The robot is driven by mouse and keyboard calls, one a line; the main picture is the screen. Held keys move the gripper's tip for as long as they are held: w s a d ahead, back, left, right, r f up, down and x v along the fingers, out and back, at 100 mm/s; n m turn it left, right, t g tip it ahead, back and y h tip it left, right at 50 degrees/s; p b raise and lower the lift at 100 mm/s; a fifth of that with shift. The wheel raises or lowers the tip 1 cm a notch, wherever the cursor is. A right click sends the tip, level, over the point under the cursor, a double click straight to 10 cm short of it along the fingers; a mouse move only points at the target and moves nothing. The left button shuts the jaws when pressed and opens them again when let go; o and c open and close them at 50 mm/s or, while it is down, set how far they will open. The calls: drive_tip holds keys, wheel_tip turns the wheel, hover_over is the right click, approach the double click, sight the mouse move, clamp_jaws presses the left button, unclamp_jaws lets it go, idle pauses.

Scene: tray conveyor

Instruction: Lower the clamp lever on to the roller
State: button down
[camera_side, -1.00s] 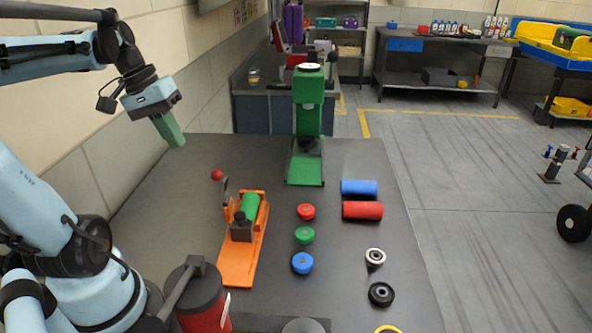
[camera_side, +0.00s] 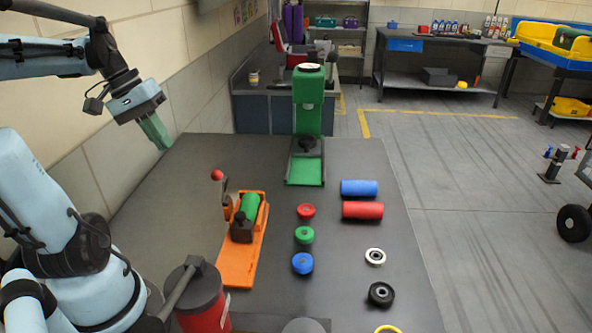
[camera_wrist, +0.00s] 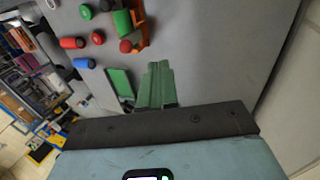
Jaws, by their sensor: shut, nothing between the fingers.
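The orange clamp fixture (camera_side: 239,262) lies on the dark table at left of centre, with a green roller (camera_side: 249,206) in it. The clamp lever (camera_side: 225,188), tipped by a red ball knob (camera_side: 217,175), stands raised and tilted at the fixture's far left, apart from the roller's top. My gripper (camera_side: 163,146) is shut and empty, in the air up and left of the knob. In the wrist view, my shut green fingers (camera_wrist: 158,68) are below the red knob (camera_wrist: 126,46), green roller (camera_wrist: 122,22) and orange fixture (camera_wrist: 144,32).
A green press-like stand (camera_side: 308,108) is behind the fixture. Red, green and blue discs (camera_side: 303,235) lie right of it. Blue (camera_side: 359,187) and red (camera_side: 362,210) cylinders and two rings are farther right. A red canister (camera_side: 203,300) stands in front. The wall is close on the left.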

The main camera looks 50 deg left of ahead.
drive_tip(key=w+d+f, duration=0.4)
drive_tip(key=w+f, duration=0.1)
drive_tip(key=f, duration=0.2)
drive_tip(key=shift+d, duration=0.35)
drive_tip(key=shift+w, duration=0.1)
drive_tip(key=shift+w+d+r, duration=0.15)
drive_tip(key=shift+d, duration=0.05)
idle(0.3)
